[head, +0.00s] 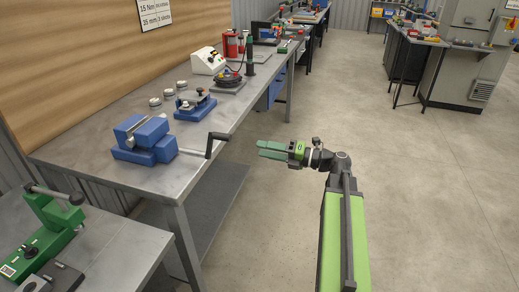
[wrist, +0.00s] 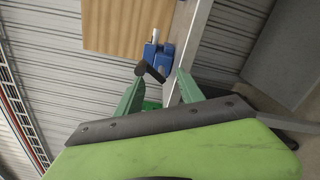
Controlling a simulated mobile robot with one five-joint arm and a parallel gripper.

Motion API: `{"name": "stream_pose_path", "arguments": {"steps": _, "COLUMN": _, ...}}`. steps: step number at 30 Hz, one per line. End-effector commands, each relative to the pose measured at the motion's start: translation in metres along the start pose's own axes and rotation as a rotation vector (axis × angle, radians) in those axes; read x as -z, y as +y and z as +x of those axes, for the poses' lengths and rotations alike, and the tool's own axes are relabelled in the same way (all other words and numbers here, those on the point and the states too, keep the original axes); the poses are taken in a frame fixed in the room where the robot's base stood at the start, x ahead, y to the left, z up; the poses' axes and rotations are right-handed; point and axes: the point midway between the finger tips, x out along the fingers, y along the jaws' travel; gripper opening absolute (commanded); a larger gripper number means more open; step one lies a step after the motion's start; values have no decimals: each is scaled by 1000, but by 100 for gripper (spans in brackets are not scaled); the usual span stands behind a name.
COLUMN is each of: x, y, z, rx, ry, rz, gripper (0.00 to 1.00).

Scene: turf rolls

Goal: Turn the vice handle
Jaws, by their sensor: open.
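The blue vice (head: 146,138) stands on the grey workbench near its front edge in the head view. Its black crank handle (head: 209,145) sticks out to the right past the bench edge, with the grip end upward. My gripper (head: 260,149) is open and empty, to the right of the handle and apart from it, its green fingers pointing left. In the wrist view the vice (wrist: 158,58) shows beyond the fingertips. The handle (wrist: 150,71) appears in line with the gap between the fingers (wrist: 156,82); the exact distance is hard to tell.
The workbench (head: 95,150) carries a blue fixture (head: 195,107), small round metal parts and a white box (head: 208,61) farther back. A green press (head: 50,225) stands on a nearer table at the lower left. The floor (head: 430,200) right of my arm is clear.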

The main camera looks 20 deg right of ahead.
Motion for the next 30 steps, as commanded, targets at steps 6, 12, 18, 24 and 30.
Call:
{"name": "stream_pose_path", "arguments": {"steps": 6, "x": 0, "y": 0, "z": -18, "rx": 0, "ry": -1, "rz": 0, "gripper": 45}}
{"name": "stream_pose_path", "arguments": {"steps": 12, "x": 0, "y": 0, "z": -34, "rx": 0, "ry": -1, "rz": 0, "gripper": 45}}
{"name": "stream_pose_path", "arguments": {"steps": 18, "x": 0, "y": 0, "z": -47, "rx": 0, "ry": 0, "rz": 0, "gripper": 45}}
{"name": "stream_pose_path", "arguments": {"steps": 24, "x": 0, "y": 0, "z": -49, "rx": 0, "ry": 1, "rz": 0, "gripper": 45}}
{"name": "stream_pose_path", "arguments": {"steps": 30, "x": 0, "y": 0, "z": -49, "rx": -1, "ry": 1, "rz": 0, "gripper": 45}}
